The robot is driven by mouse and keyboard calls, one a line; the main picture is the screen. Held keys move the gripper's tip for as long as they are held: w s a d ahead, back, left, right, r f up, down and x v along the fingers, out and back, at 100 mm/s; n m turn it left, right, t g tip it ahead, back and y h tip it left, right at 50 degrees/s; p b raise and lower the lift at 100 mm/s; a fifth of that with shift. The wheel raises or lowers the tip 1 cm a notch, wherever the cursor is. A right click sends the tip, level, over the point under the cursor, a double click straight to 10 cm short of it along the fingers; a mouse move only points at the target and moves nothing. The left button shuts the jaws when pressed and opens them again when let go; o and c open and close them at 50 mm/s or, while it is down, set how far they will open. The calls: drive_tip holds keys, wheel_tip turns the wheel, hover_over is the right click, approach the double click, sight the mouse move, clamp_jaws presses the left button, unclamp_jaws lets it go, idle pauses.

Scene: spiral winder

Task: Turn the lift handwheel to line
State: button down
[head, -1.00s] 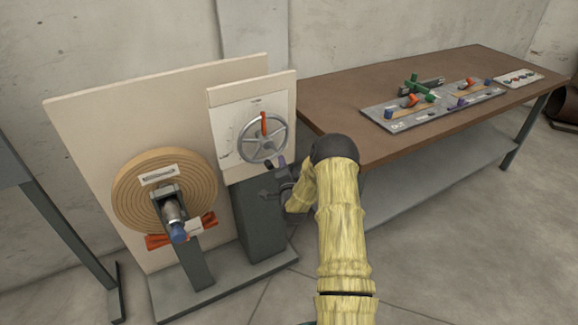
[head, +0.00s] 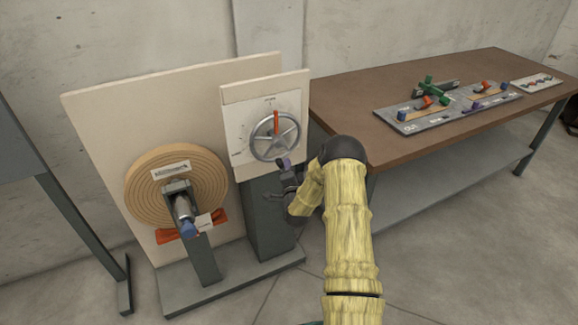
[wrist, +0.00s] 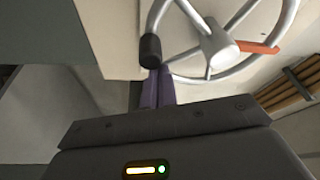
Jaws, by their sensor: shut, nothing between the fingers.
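The lift handwheel (head: 275,136) is a grey spoked wheel on a white dial plate (head: 244,112) at the front of a grey pedestal. A red pointer (head: 276,122) stands upright from its hub in the head view. The wheel also shows in the wrist view (wrist: 222,46), with a dark knob (wrist: 150,50) on its rim. My gripper (head: 284,163) is at the wheel's lower right in the head view. In the wrist view its purple fingers (wrist: 158,88) are together and empty, just by the knob. I cannot tell whether they touch it. The dial's fine marks are too small to read.
A wound spiral disc (head: 150,200) with a blue-tipped crank (head: 188,227) stands left of the wheel on the same base. A brown table (head: 345,105) with a control panel (head: 410,124) is at the right. Open floor lies in front.

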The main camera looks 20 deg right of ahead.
drive_tip(key=shift+a+m, duration=0.3)
drive_tip(key=shift+a, duration=0.1)
